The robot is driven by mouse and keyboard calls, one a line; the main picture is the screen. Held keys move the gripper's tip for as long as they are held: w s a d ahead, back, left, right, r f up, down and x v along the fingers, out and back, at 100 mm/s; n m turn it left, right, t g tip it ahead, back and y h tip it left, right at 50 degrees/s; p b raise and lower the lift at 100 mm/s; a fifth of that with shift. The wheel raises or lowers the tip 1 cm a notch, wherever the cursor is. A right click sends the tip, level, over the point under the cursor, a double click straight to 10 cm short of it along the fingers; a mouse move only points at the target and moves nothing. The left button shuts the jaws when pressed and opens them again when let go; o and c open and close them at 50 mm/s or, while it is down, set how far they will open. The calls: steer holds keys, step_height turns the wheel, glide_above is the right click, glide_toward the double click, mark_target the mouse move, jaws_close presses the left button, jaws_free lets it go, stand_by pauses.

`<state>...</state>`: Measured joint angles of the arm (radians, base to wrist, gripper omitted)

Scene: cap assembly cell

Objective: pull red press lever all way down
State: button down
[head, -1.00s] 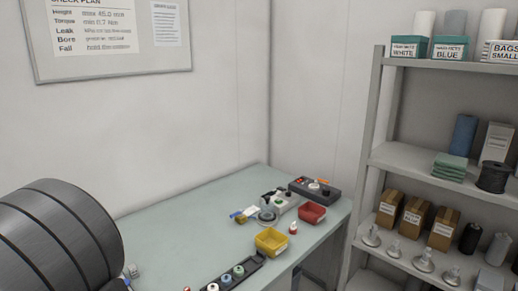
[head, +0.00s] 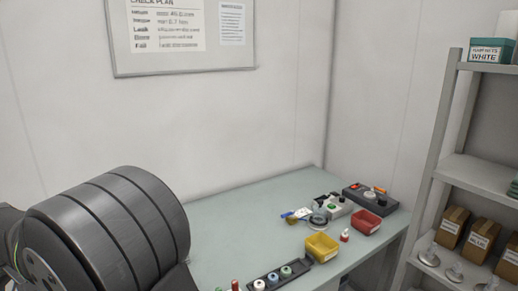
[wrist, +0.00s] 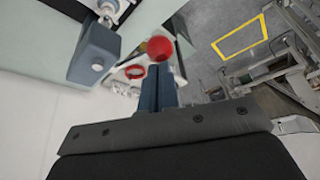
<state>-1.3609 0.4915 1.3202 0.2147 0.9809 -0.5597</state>
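A round red knob (wrist: 160,48) shows in the wrist view, right at the tips of my gripper. I take it for the end of the press lever; its shaft is hidden. My gripper (wrist: 159,70) has its two blue-grey fingers close together, with only a thin line between them. I cannot tell if the fingertips touch the knob. A blue-grey block with a pale round fitting (wrist: 97,50), perhaps part of the press, stands left of the fingers. In the head view my gripper and the lever cannot be made out.
The green table (head: 222,228) holds a yellow bin (head: 321,247), a red bin (head: 366,222), a dark control box (head: 370,198) and a black rack (head: 268,281) of small parts. A shelf (head: 470,172) stands at the right. The table's left-middle is clear.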

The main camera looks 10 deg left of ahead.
steer(key=shift+f, duration=0.25)
steer(key=shift+s+d+f, duration=0.2)
steer(key=shift+s+f, duration=0.05)
steer(key=shift+f, duration=0.5)
steer(key=shift+s+d+f, duration=0.1)
steer(key=shift+d+f, duration=0.05)
steer(key=shift+f, duration=0.7)
